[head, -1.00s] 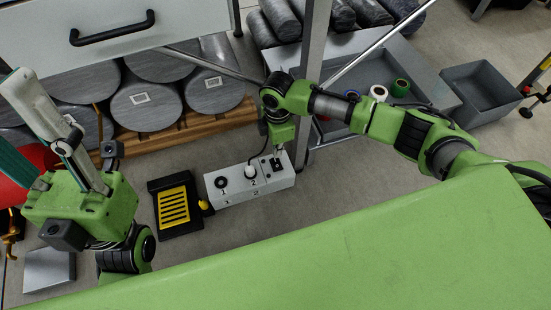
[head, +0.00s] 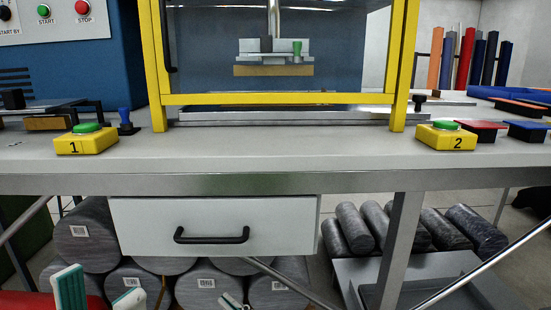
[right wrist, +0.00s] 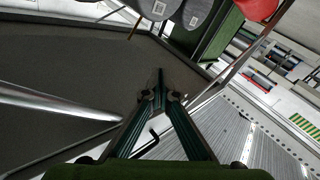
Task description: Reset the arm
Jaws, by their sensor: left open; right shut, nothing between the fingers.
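My left gripper (head: 98,293) shows at the bottom left of the head view. Its two green-padded fingers are spread apart with nothing between them. In the right wrist view, the fingers of my right gripper (right wrist: 161,96) come together at their tips, shut and empty. A small pale piece at the bottom edge of the head view, left of centre, may be the tip of my right gripper.
Above is a workbench (head: 330,182) with a drawer (head: 150,215) and black handle (head: 212,236). A yellow-framed welder enclosure (head: 280,99) stands on it, between yellow button boxes 1 (head: 86,140) and 2 (head: 447,137). Several dark drums (head: 88,235) and a grey metal leg (head: 399,250) are below.

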